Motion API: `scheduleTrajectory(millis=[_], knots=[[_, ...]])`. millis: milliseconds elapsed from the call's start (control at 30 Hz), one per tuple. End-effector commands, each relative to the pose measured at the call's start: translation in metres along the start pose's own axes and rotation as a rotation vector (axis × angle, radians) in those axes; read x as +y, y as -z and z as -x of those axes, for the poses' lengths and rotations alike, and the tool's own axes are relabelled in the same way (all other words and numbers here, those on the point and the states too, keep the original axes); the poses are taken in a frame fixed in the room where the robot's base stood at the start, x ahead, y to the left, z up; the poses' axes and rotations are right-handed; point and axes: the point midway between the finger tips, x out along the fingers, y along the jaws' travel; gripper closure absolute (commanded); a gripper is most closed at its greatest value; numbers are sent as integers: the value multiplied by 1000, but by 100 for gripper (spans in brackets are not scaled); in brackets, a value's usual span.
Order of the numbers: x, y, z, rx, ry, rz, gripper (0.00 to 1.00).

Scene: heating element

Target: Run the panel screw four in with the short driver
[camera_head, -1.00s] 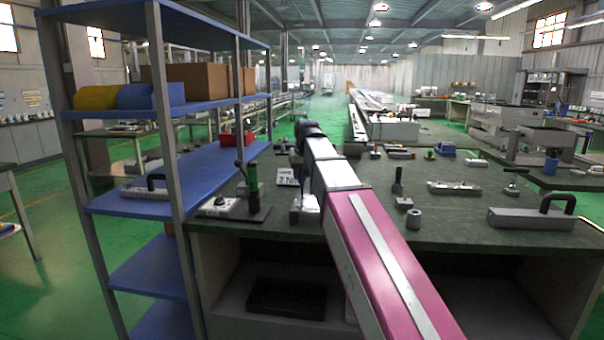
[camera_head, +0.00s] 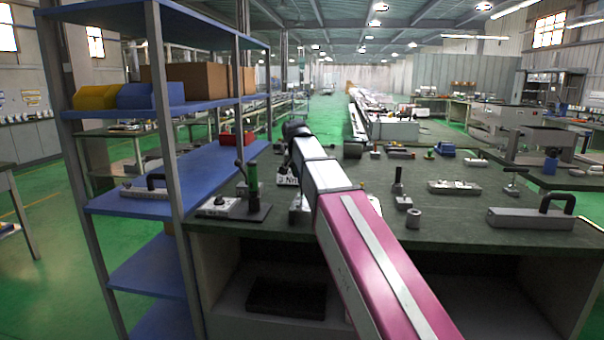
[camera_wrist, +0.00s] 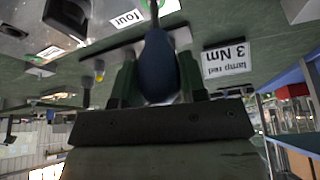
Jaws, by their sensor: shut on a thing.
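My gripper (camera_wrist: 158,78) is shut on a dark blue driver handle (camera_wrist: 157,62) in the wrist view, a green finger on each side of it. The driver's thin dark shaft (camera_wrist: 154,12) runs to the top edge; its tip is out of view. A white label reading "four" (camera_wrist: 127,19) lies just left of the shaft. I cannot make out a panel screw. In the head view my arm crosses the bench and hides the gripper and driver.
A "lamp red 3 Nm" label (camera_wrist: 226,60) stands to the right in the wrist view. Blue shelves (camera_head: 190,180) border the left. Several blocks and tools stand right of my arm.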

Motion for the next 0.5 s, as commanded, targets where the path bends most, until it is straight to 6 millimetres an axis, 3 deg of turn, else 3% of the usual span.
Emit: scheduleTrajectory(millis=[500], knots=[[0,1,0,-1,-56,-135,86]])
